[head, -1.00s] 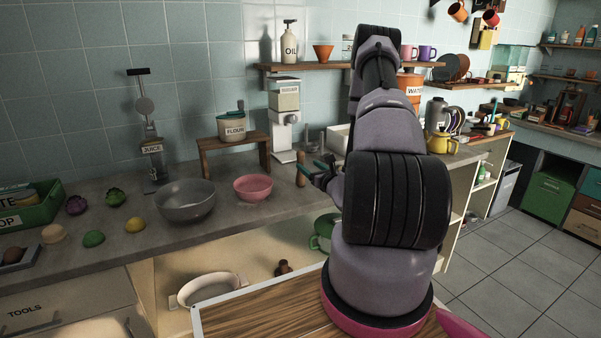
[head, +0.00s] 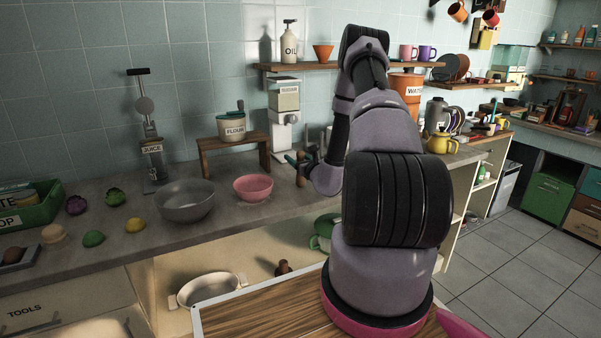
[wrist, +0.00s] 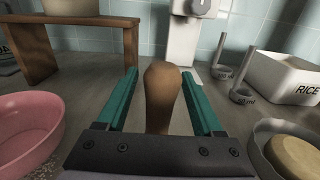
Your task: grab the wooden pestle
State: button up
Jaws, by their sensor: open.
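The wooden pestle (wrist: 160,98) stands upright, its rounded brown top between the two green fingers of my gripper (wrist: 159,75) in the wrist view. Its lower part is hidden by the gripper's dark body. The fingers are open, one on each side, with a small gap to the pestle. In the head view my gripper (head: 303,160) is at the pestle (head: 300,181), above the counter, right of the pink bowl.
The pink bowl (wrist: 28,132) is close on the left in the wrist view. A bowl with a tan round thing (wrist: 295,158) is close on the right. A white rice box (wrist: 285,80), measuring cups (wrist: 241,95) and a wooden stand (wrist: 75,45) are farther back.

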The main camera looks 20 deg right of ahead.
grip_shut()
jog(key=shift+r, duration=0.1)
